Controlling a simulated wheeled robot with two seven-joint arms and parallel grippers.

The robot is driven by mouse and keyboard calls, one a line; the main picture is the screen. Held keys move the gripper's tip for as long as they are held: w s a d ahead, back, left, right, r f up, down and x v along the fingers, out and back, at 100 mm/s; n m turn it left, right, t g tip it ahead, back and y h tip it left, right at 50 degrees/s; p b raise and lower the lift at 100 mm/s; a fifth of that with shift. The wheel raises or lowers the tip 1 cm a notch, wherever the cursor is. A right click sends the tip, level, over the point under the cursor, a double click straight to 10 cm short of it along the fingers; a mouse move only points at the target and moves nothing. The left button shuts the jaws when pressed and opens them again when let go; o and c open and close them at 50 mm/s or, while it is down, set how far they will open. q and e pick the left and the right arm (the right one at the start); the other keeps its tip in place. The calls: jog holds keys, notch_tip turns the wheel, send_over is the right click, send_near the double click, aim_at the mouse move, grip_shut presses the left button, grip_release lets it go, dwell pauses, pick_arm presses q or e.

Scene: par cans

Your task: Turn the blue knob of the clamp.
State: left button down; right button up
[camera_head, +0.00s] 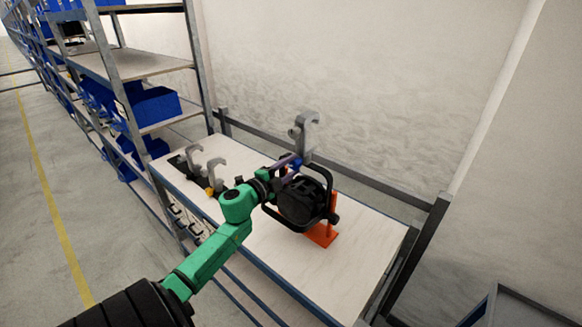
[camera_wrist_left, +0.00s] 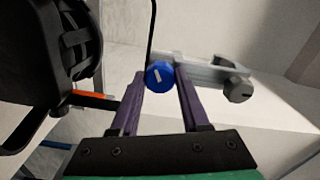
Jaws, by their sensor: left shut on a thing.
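The par can (camera_head: 299,198) is a black lamp in a black yoke on an orange stand (camera_head: 322,236) on the table. A grey hook-shaped clamp (camera_head: 306,130) stands upright above the yoke. Its blue knob (camera_head: 297,161) is small and partly hidden in the head view. In the left wrist view the blue knob (camera_wrist_left: 160,74) has a white mark and sits between the purple fingertips. My left gripper (camera_wrist_left: 161,72) is shut on it, beside the clamp body (camera_wrist_left: 205,72). The left gripper also shows in the head view (camera_head: 293,163). My right gripper is not in view.
The pale table (camera_head: 360,262) is clear at the front right. Grey hooked clamps (camera_head: 213,173) stand at its left end. Shelves with blue bins (camera_head: 155,105) rise on the left. A wall and dark rail (camera_head: 375,182) run behind the table.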

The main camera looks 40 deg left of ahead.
pick_arm(q)
jog(key=shift+n, duration=0.3)
jog(key=shift+c, duration=1.9)
grip_release()
jog(key=shift+s, duration=0.15)
jog(key=shift+s+f, duration=0.15)
jog(key=shift+s, duration=0.1)
jog(key=s+b, duration=0.3)
jog(key=s, duration=1)
jog(key=shift+s+d+b, duration=0.2)
jog(key=shift+s+b, duration=0.15)
jog(key=shift+s, duration=0.05)
